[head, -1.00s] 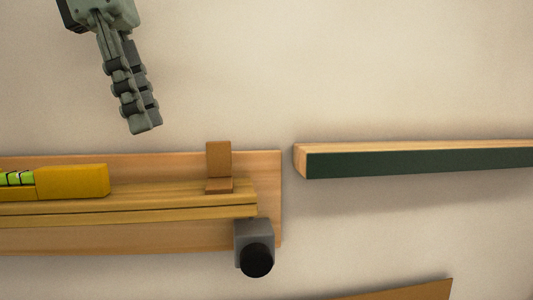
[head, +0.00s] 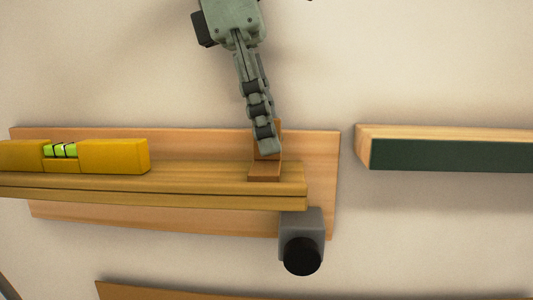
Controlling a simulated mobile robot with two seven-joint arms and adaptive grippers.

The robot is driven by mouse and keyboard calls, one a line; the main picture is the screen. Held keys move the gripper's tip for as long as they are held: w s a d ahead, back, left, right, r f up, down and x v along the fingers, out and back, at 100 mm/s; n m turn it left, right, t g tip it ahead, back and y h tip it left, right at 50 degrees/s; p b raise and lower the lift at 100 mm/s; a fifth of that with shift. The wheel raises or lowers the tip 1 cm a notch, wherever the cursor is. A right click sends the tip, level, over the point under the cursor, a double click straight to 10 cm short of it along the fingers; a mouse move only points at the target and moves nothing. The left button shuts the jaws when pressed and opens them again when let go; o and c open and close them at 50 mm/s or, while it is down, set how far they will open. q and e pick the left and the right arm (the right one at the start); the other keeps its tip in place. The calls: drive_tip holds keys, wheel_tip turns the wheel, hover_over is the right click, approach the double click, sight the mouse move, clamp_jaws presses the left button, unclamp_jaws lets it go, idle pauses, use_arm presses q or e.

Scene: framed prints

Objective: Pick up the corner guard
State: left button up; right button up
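The corner guard (head: 264,178) is a small brown L-shaped piece on the wooden ledge, near the ledge's right end. Its flat part lies on the ledge, and its upright part is mostly hidden behind my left gripper. My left gripper (head: 267,145) comes down from above, with its fingertips in front of or at the upright part. The fingers are seen nearly edge-on and overlap, so I cannot tell if they are open, or if they touch the guard. My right gripper is not in view.
A yellow spirit level (head: 115,156) with a green vial lies on the left of the ledge (head: 150,187). A grey block with a black knob (head: 301,255) sits below the ledge's right end. A dark green-faced wooden bar (head: 450,156) is at right. The wall above is clear.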

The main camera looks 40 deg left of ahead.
use_arm(q)
clamp_jaws()
idle(0.4)
